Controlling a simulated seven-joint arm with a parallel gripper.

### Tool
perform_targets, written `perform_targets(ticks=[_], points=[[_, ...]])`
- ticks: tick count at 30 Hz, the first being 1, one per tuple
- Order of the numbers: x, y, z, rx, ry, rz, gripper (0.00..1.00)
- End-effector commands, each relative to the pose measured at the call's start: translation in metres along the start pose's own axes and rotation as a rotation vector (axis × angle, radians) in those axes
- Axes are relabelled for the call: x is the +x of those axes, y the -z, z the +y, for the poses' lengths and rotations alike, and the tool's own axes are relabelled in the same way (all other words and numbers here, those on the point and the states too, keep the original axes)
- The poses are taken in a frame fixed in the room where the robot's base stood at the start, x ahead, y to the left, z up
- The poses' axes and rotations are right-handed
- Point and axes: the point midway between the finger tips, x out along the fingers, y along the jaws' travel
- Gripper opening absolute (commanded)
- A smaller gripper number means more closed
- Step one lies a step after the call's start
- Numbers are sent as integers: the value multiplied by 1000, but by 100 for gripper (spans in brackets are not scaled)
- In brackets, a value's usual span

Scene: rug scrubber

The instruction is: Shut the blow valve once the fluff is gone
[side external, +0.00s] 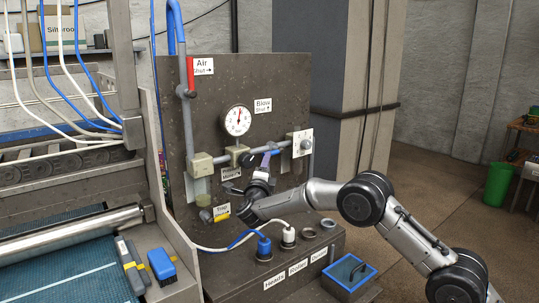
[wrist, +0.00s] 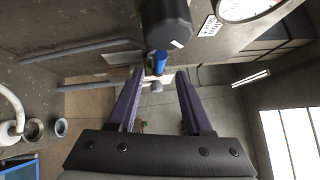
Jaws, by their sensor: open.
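The blow valve's blue handle (side external: 276,152) is on the grey pipe below the "Blow Shut" label (side external: 263,105). It looks roughly along the pipe, but my gripper partly hides it. In the wrist view the blue handle (wrist: 160,57) shows end-on, just beyond and between the fingertips. My gripper (side external: 268,160) is open, its purple fingers apart on either side of the handle's line; it also shows in the wrist view (wrist: 160,73). I cannot see contact. The dark blue rug (side external: 60,262) lies in the machine at left; I cannot make out fluff on it.
A round gauge (side external: 238,120) and a black knob (wrist: 167,22) sit close to the gripper. A red air lever (side external: 190,73), a yellow trap handle (side external: 221,218), a white dial plate (side external: 302,143) and hose plugs (side external: 264,246) are around.

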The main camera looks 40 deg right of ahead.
Motion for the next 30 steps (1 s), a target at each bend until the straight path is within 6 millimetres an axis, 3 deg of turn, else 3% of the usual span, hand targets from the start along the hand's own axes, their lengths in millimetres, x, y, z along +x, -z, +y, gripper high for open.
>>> perform_targets(ticks=[6,12,25,26,30], points=[[43,1,1,1,1,2,50],[67,0,1,0,0,1,50],[76,0,0,-1,0,0,50],[76,0,0,-1,0,0,48],[76,0,0,-1,0,0,23]])
